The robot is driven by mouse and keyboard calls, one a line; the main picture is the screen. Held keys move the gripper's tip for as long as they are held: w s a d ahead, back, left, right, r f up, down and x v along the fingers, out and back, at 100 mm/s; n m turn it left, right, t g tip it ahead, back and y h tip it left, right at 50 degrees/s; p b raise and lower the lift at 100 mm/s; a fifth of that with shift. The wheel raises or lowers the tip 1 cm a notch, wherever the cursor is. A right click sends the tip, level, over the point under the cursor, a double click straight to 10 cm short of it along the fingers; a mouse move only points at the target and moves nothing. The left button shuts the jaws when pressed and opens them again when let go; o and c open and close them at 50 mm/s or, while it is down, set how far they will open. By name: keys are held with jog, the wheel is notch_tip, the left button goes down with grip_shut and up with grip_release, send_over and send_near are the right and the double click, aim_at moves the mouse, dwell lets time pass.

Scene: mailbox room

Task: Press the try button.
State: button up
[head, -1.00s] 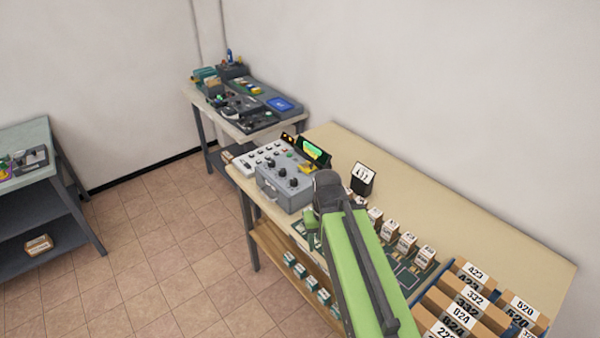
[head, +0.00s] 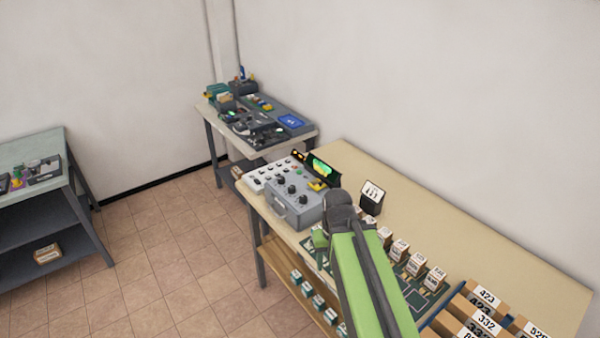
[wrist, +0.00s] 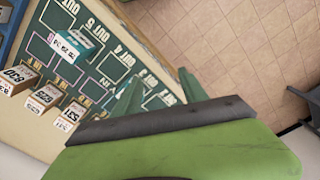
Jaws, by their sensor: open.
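No button can be read as the try button at this size. A grey control box (head: 295,205) with several black knobs stands at the far left end of the long table. A white panel (head: 272,174) with several small buttons lies behind it, beside a lit green display (head: 321,167). My arm reaches over the near side of the table, just right of the grey box, and hides part of the tabletop. My gripper (wrist: 160,92) is open and empty in the wrist view, with its two green fingers apart over the table's edge and the floor.
The long table (head: 500,250) holds a green slot board (wrist: 62,48), small numbered boxes (head: 416,264), larger numbered cartons (head: 488,322) and a black number sign (head: 371,197). A second bench (head: 309,131) stands behind, and a dark table (head: 50,195) at left. Tiled floor (head: 170,270) is open between.

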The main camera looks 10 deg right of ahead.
grip_shut()
dwell(1.5)
